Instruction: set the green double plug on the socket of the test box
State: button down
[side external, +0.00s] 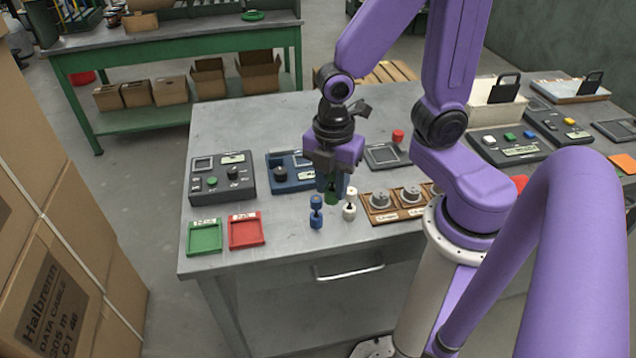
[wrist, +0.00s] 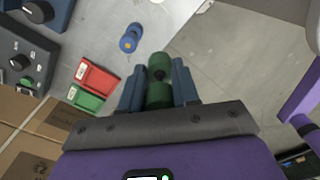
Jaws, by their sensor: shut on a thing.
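My gripper (side external: 333,184) is shut on the green double plug (side external: 331,195), which hangs upright above the table. In the wrist view the green plug (wrist: 159,95) sits between the two blue-grey fingers of my gripper (wrist: 158,82). Two boxes with knobs stand behind and to the left: a dark grey box (side external: 222,186) and a blue box (side external: 284,184). The blue box is partly hidden by my gripper. I cannot tell which is the test box, and no socket shows clearly.
A blue double plug (side external: 316,213) and a white one (side external: 350,205) stand near the held plug. A green tray (side external: 205,250) and a red tray (side external: 246,242) lie at front left. A wooden tray (side external: 383,217) with metal discs lies to the right. A grey scale (side external: 384,155) stands behind.

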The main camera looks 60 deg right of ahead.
jog(key=shift+s+d+r, duration=0.15)
jog(key=shift+s+r, duration=0.1)
jog(key=shift+s, duration=0.3)
jog(key=shift+s+d+r, duration=0.15)
jog(key=shift+s+r, duration=0.15)
jog(key=shift+s, duration=0.3)
jog(key=shift+s+d+r, duration=0.15)
jog(key=shift+s+r, duration=0.1)
jog(key=shift+s, duration=0.3)
jog(key=w+r, duration=0.2)
jog(key=w, duration=1.1)
jog(key=w+r, duration=0.3)
jog(key=w, duration=1)
jog(key=shift+m, duration=0.4)
jog(key=w+f, duration=0.3)
jog(key=w, duration=0.1)
jog(key=w+a+f, duration=0.1)
jog(key=w+f, duration=0.2)
jog(key=w, duration=0.2)
jog(key=w+f, duration=0.3)
jog(key=w, duration=0.2)
jog(key=shift+a+f, duration=0.25)
jog(key=shift+f, duration=0.05)
jog(key=shift+w+f, duration=0.15)
jog(key=shift+f, duration=0.1)
jog(key=shift+w+f, duration=0.1)
jog(key=shift+f, duration=1.55)
jog(key=shift+f, duration=0.25)
